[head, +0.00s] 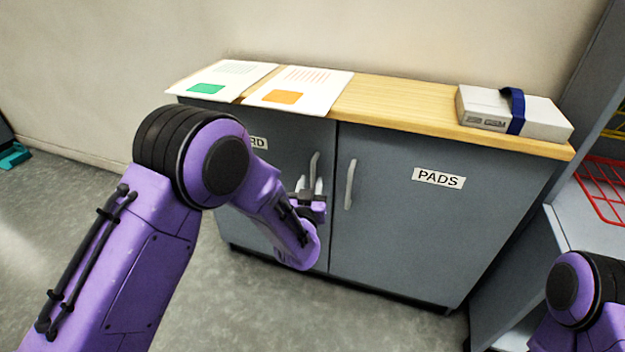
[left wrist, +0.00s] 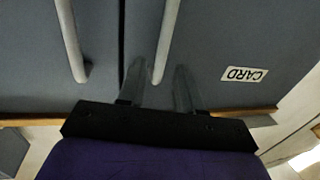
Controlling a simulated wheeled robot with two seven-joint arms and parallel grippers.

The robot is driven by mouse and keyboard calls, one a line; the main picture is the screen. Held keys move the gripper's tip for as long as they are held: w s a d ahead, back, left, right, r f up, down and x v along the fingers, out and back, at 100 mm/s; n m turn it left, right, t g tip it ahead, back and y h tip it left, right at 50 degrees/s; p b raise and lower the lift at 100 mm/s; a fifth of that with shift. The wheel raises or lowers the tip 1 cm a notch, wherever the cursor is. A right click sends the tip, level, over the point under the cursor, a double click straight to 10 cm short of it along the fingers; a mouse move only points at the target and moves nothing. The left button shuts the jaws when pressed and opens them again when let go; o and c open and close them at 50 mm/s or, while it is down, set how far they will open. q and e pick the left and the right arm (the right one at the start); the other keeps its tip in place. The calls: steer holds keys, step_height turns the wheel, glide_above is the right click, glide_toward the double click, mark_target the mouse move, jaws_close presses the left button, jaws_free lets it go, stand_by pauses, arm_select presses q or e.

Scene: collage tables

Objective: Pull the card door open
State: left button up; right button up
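The grey card door (head: 285,150) is the left door of the cabinet and looks closed. Its label, partly hidden by my left arm, reads "RD" in the head view; the full CARD label (left wrist: 244,74) shows upside down in the left wrist view. The card door's upright metal handle (head: 314,160) is near the middle seam. My left gripper (head: 311,184) is at the handle's lower part. In the left wrist view, its two fingers (left wrist: 159,75) stand apart on either side of the handle (left wrist: 168,38), with gaps visible. My right gripper is out of view.
The pads door (head: 420,220), with its own handle (head: 350,185), is right beside the card door. Two sheets (head: 222,80) (head: 298,90) and a white box (head: 490,107) with a blue band lie on the wooden top (head: 390,103). A shelf unit stands at right.

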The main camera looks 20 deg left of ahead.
mark_target(312, 176)
arm_select(q)
steer(key=w, duration=0.3)
steer(key=w+a, duration=0.1)
steer(key=w, duration=0.1)
steer(key=shift+f+b, duration=0.1)
steer(key=shift+b, duration=0.2)
steer(key=shift+c, duration=0.4)
jaws_close()
steer(key=shift+s, duration=0.1)
